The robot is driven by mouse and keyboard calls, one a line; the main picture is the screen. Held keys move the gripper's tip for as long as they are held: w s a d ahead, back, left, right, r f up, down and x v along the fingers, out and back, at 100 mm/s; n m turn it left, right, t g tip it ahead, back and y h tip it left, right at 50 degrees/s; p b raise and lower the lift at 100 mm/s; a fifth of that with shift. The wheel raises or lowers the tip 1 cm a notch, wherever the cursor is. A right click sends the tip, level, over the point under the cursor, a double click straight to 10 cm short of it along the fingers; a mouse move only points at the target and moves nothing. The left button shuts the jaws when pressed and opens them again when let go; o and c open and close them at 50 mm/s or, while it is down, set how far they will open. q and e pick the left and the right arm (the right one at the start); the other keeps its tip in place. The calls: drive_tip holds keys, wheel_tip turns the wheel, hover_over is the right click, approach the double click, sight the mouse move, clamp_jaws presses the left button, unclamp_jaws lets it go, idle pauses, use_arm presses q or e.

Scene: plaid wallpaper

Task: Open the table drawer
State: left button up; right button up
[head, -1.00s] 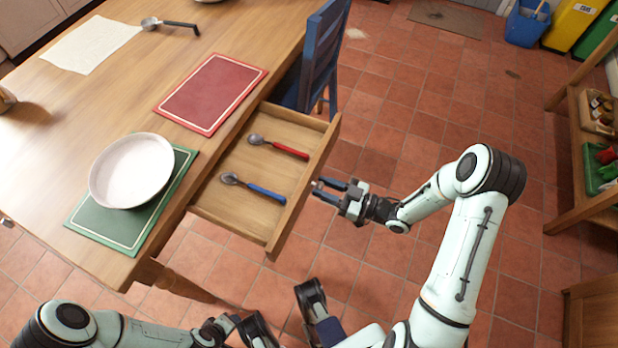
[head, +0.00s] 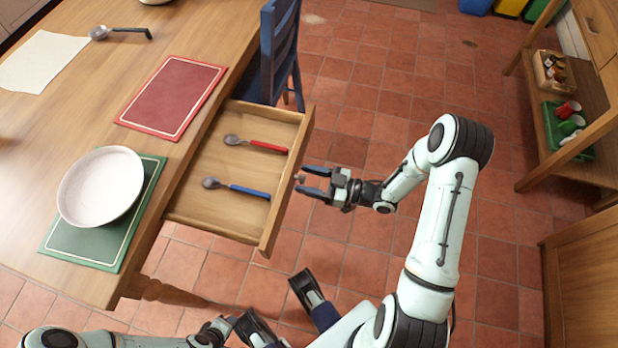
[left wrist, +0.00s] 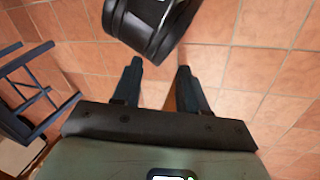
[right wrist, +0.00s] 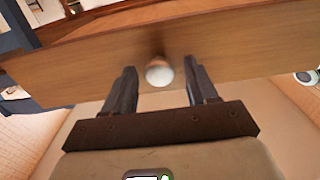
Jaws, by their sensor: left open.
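The wooden table drawer (head: 228,177) is pulled well out from the table (head: 105,290). Inside lie a spoon with a red handle (head: 255,144) and a spoon with a blue handle (head: 236,188). My right gripper (head: 308,179) is in front of the drawer front. Its fingers are open, one on each side of the round knob (right wrist: 159,72), with gaps showing between knob and fingers in the right wrist view. My left gripper (left wrist: 158,74) is open and empty over the tiled floor; in the head view it is low and partly cut off.
A blue chair (head: 282,50) stands beside the drawer's far side. A white bowl (head: 100,186) on a green mat and a red mat (head: 172,97) lie on the table. A wooden shelf (head: 535,130) stands at the right. The tiled floor between is clear.

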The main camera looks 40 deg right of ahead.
drive_tip(key=shift+d, duration=0.1)
use_arm(q)
drive_tip(key=s+r+p, duration=0.1)
drive_tip(key=s+d+r+g, duration=0.1)
drive_tip(key=shift+s+d+p, duration=0.1)
drive_tip(key=shift+s+p, duration=0.2)
drive_tip(key=shift+p, duration=0.05)
use_arm(e)
drive_tip(key=v, duration=1.3)
drive_tip(key=shift+s, duration=0.15)
